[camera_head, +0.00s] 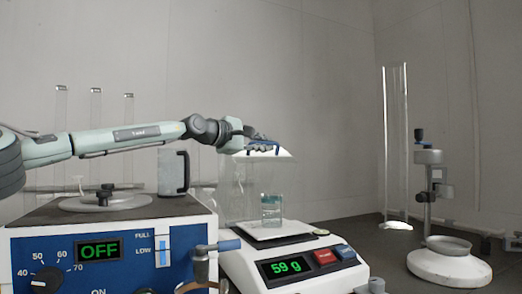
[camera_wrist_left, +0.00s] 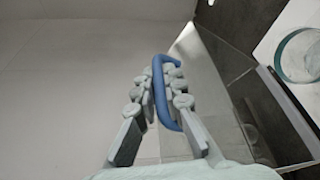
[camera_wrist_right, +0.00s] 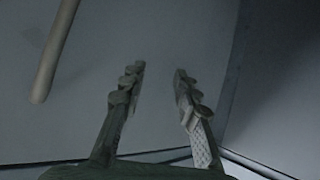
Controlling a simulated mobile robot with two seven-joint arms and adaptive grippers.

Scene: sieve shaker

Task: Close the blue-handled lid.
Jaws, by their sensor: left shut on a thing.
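The blue handle (camera_head: 262,142) sits on a pale, glassy lid (camera_head: 284,155) at the top of the clear enclosure over the balance (camera_head: 242,262). My left gripper (camera_head: 258,148) reaches in from the left and is shut on the handle. In the left wrist view the blue handle (camera_wrist_left: 160,92) stands between the fingers, with the clear lid panel (camera_wrist_left: 205,85) beside it. The lid looks close to flat; I cannot tell whether it rests on the enclosure. My right gripper (camera_wrist_right: 158,72) shows only in the right wrist view, open and empty.
A glass beaker (camera_head: 271,210) stands on the balance's white pan, and the display reads 59 g. A blue-fronted machine (camera_head: 130,250) marked OFF stands at the left. A white-based stand (camera_head: 450,264) and a tall clear tube (camera_head: 396,150) are at the right.

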